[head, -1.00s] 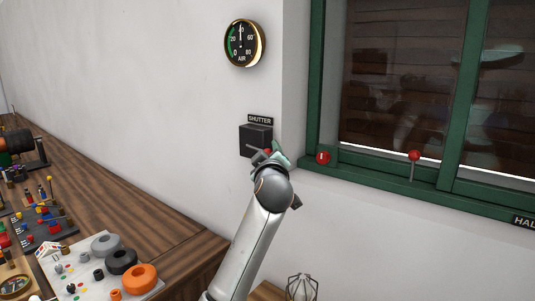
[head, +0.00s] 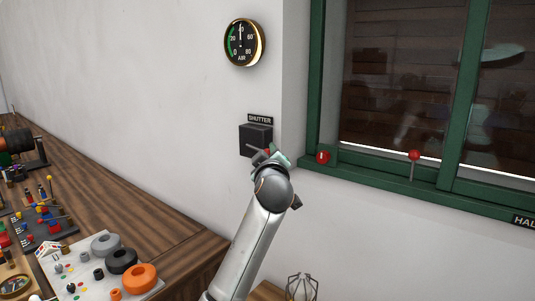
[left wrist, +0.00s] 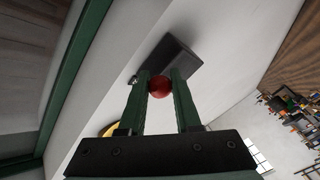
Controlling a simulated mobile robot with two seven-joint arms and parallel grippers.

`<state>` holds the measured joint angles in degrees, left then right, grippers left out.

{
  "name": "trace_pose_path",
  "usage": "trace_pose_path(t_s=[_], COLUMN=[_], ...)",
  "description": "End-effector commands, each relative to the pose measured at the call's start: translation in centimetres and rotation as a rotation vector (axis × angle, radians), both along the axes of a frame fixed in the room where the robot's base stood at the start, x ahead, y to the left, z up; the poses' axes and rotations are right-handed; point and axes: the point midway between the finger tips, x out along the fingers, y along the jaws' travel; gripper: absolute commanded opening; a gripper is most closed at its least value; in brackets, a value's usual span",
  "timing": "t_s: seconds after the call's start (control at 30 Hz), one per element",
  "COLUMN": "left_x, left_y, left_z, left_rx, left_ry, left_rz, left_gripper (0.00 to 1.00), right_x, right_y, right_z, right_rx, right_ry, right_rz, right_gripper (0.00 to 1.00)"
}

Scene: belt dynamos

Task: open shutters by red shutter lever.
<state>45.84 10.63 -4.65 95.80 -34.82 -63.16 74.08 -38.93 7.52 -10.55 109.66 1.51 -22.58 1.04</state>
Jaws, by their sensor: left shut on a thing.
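The black shutter box (head: 255,138) is on the white wall under a SHUTTER label (head: 260,119). It also shows in the left wrist view (left wrist: 172,52). My left gripper (head: 267,154) is at the lower right of the box. In the left wrist view, its two green fingers are shut on the red knob (left wrist: 160,87) of the shutter lever. The lever's shaft is mostly hidden. Brown shutter slats (head: 400,110) cover most of the window, with a bright strip along the bottom. My right gripper is not in view.
A green window frame (head: 318,80) is right of the box, with a red knob (head: 322,157) and a red-topped lever (head: 414,156) on it. An air gauge (head: 244,43) hangs above. A wooden bench (head: 150,215) with parts is at left.

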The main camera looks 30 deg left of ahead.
Motion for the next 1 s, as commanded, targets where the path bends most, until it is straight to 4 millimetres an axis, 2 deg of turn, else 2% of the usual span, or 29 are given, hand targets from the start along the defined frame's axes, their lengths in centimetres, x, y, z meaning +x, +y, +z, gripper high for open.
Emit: trace_pose_path(t_s=[0.03,0.67,0.87,1.0], left_x=[-0.1,-0.1,-0.2,-0.2], left_y=[0.0,0.1,0.2,0.3], left_z=[0.4,0.5,-0.3,-1.3], left_rx=[0.006,0.016,0.068,0.148], left_ry=[-0.009,-0.013,-0.018,-0.025], left_rz=[0.001,0.001,0.004,0.005], left_gripper=[0.00,0.00,0.00,0.00], right_x=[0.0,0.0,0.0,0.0], right_y=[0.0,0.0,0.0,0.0], right_z=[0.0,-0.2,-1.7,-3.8], right_rx=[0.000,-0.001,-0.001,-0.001], right_ry=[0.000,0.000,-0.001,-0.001], right_rz=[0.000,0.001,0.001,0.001], right_gripper=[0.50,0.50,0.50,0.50])
